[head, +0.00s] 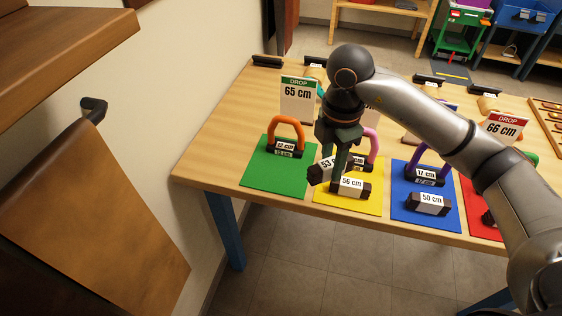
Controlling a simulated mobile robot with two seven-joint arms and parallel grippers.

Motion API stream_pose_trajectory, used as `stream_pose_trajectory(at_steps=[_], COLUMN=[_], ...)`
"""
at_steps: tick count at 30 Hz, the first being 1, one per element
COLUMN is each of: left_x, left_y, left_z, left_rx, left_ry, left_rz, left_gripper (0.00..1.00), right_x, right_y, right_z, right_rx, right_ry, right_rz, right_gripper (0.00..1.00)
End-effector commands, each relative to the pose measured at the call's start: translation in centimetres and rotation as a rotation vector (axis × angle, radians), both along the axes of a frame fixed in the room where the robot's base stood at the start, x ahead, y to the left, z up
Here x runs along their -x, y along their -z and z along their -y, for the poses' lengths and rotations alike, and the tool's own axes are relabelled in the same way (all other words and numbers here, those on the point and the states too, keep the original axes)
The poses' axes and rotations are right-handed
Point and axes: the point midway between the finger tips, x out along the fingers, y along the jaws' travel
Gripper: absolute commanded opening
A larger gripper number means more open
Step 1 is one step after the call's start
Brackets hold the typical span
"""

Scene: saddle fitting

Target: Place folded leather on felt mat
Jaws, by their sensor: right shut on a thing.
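A dark folded leather with a white "53 cm" label (321,171) is in my right gripper (341,172), whose jaws are shut on it. It is tilted over the left part of the yellow felt mat (327,200) and partly hidden by a finger. Another folded leather, labelled "56 cm" (354,187), lies on the yellow mat just beside the fingertips. A "50 cm" folded leather (429,201) lies on the blue mat (436,221). The green mat (262,183), at left, bears an orange arch (286,124) and no folded leather. My left gripper is out of view.
A "65 cm" drop card (298,95) stands behind the green mat and a "66 cm" card (503,127) behind the red mat (476,218). Pink (372,142) and purple arches (444,172) stand nearby. The table's left end (215,150) is bare.

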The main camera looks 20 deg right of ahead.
Motion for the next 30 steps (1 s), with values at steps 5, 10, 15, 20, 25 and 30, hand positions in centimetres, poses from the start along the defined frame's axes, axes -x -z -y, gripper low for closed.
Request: stream_pose_trajectory(at_steps=[5,10,15,20,25,30], left_x=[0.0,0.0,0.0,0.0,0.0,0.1], left_y=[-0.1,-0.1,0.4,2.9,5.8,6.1], left_z=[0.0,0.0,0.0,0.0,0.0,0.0], left_rx=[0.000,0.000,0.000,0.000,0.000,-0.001], left_ry=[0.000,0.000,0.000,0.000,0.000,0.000], left_rz=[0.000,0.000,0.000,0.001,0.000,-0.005], left_gripper=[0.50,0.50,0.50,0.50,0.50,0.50], right_x=[-0.6,-0.8,-1.2,-3.0,-4.7,-7.5], right_y=[-0.9,-1.4,-1.1,0.3,1.3,2.1], right_z=[0.3,0.4,0.3,-1.1,-2.4,-4.7], right_rx=[-0.008,-0.011,-0.013,-0.015,-0.014,-0.014], right_ry=[0.371,0.605,0.699,0.707,0.706,0.705], right_rz=[0.002,0.001,-0.001,0.001,0.004,-0.005], right_gripper=[0.00,0.00,0.00,0.00,0.00,0.00])
